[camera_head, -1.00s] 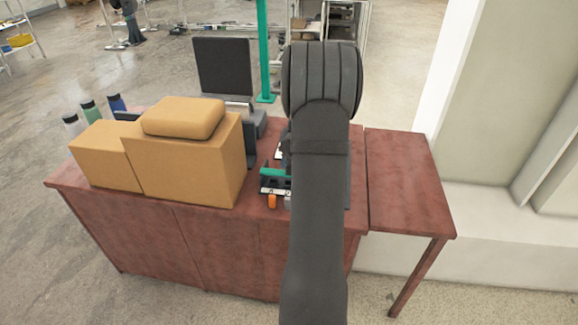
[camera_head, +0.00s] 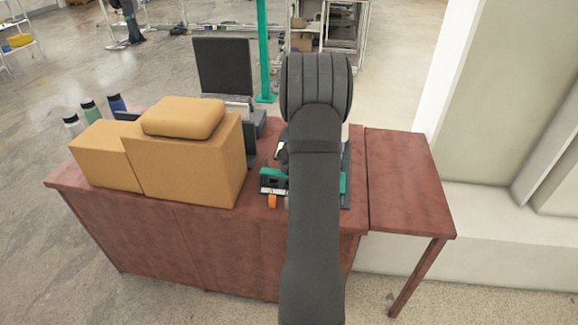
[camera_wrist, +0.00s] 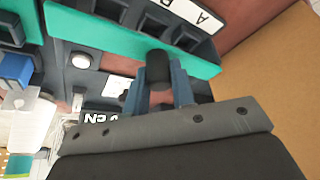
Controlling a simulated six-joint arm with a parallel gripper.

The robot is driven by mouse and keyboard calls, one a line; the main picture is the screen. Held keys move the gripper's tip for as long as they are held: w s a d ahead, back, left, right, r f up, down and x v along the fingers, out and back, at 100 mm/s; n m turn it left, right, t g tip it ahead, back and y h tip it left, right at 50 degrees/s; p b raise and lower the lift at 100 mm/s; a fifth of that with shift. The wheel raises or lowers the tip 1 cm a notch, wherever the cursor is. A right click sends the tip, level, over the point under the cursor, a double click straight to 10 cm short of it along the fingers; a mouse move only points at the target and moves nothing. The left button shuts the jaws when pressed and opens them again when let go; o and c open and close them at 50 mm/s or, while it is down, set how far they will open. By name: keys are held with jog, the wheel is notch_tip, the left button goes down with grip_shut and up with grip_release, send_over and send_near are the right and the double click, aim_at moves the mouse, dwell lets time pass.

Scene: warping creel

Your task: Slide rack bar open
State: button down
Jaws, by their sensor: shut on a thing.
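A green rack bar (camera_wrist: 110,30) runs across the upper part of the wrist view, along the front of a dark rack with several compartments (camera_wrist: 185,38). A short dark knob (camera_wrist: 158,68) stands out at the bar's lower edge. My gripper (camera_wrist: 160,80) is shut on the knob, with a blue-grey finger on each side of it. In the head view the green bar (camera_head: 272,174) shows to the left of my arm, and green also shows to its right. The middle of the bar and my fingers are hidden behind my arm there.
Cardboard boxes (camera_head: 188,158) stand close to the left of the rack. An orange object (camera_head: 272,201) lies at the rack's front left. A dark screen (camera_head: 223,66) stands behind. The side table (camera_head: 405,180) at the right is bare.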

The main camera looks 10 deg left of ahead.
jog(key=shift+w, duration=3.35)
jog(key=c, duration=1.2)
grip_release()
jog(key=shift+c, duration=0.2)
jog(key=shift+o, duration=0.2)
jog(key=shift+r, duration=0.1)
jog(key=v, duration=1.7)
jog(key=shift+r, duration=0.15)
jog(key=shift+s, duration=0.1)
